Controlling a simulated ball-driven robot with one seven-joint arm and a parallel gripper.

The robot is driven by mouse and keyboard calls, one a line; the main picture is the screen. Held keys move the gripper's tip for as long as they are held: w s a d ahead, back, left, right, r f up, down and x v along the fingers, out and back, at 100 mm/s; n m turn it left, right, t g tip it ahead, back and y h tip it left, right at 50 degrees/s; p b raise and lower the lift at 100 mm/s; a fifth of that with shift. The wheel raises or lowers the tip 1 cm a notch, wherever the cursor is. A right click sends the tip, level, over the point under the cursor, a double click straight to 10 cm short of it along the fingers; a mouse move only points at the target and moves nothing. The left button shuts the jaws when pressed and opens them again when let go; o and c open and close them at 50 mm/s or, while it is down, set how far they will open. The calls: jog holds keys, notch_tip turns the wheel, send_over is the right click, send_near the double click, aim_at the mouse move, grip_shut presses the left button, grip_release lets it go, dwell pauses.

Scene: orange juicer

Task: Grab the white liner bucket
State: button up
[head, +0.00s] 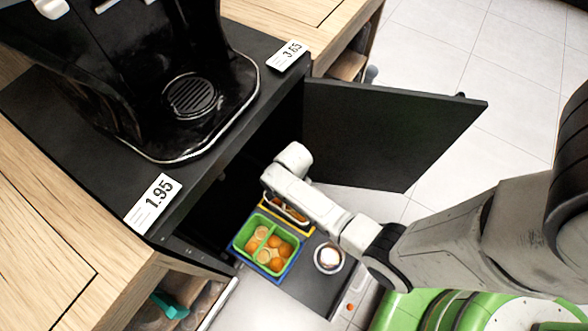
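I cannot make out a white liner bucket for certain. A small round container with a pale rim and something white inside (328,258) stands on the dark pulled-out surface (318,290) below the open cabinet. My arm reaches in from the right, and its white far links (305,197) lie over the cabinet opening. My gripper's fingers cannot be made out; they seem hidden behind or below these links. Whether they hold anything does not show.
A green two-part tray (246,228) with orange pieces sits in a blue holder left of the round container. A yellow-edged bin (303,228) is beside it. The black cabinet door (385,130) stands open. A black juicer (150,90) stands on the counter above.

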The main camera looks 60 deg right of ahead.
jog(key=shift+f, duration=0.2)
jog(key=shift+c, duration=0.5)
grip_shut()
jog(key=shift+w, duration=0.1)
dwell(0.7)
